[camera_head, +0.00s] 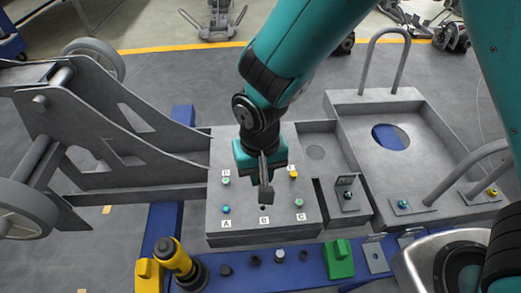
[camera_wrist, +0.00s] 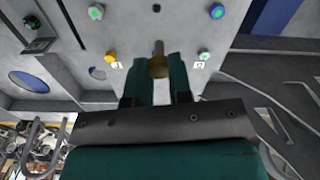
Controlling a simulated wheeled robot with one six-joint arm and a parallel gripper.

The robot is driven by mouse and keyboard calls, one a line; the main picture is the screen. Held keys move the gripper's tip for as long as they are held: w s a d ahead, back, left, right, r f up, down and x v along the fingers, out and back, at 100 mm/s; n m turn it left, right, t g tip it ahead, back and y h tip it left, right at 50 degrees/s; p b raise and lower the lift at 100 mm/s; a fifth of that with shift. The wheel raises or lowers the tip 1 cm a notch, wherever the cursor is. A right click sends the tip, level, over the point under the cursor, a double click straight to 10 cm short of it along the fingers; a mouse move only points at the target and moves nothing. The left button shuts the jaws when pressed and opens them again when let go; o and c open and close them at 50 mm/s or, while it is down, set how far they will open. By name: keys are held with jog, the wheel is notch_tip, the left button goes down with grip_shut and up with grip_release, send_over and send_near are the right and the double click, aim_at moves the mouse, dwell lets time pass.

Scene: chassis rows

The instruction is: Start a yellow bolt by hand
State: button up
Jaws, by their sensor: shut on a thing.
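My gripper (camera_head: 265,188) hangs over the grey plate (camera_head: 240,222), just behind the empty hole B (camera_head: 263,207) in the head view. In the wrist view my gripper (camera_wrist: 158,72) is shut on a yellow bolt (camera_wrist: 158,67), its grey shank pointing toward the plate. The shank appears apart from the hole (camera_wrist: 157,8). The held bolt cannot be made out in the head view. Another yellow bolt (camera_head: 293,174) sits in the plate, right of my gripper. A blue bolt (camera_head: 226,209) is at A, and green bolts are at C (camera_head: 299,202) and D (camera_head: 226,181).
A yellow-and-black tool (camera_head: 173,258) and a green block (camera_head: 338,260) are on the blue beam (camera_head: 300,272) in front. Handrails (camera_head: 385,55) rise at the right. A grey frame with wheels (camera_head: 90,130) stands at the left.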

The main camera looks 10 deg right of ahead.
jog(key=f+b, duration=0.1)
jog(key=f, duration=0.1)
jog(key=f+m+b, duration=0.1)
jog(key=f, duration=0.2)
jog(key=f+m+b, duration=0.1)
jog(key=f, duration=0.2)
jog(key=shift+s+d, duration=0.25)
jog(key=shift+r+n, duration=0.15)
jog(key=shift+n, duration=0.55)
jog(key=n+b, duration=0.1)
jog(key=n, duration=0.4)
jog(key=shift+a, duration=0.1)
jog(key=shift+r+n, duration=0.25)
jog(key=shift+n, duration=0.55)
jog(key=n+p, duration=0.1)
jog(key=n, duration=0.2)
jog(key=shift+s, duration=0.1)
jog(key=n, duration=0.3)
jog(key=shift+a+n+p, duration=0.1)
jog(key=shift+n+p, duration=0.3)
jog(key=shift+f+b, duration=0.55)
jog(key=shift+f, duration=0.55)
jog(key=shift+f+b, duration=0.3)
jog(key=shift+f, duration=0.2)
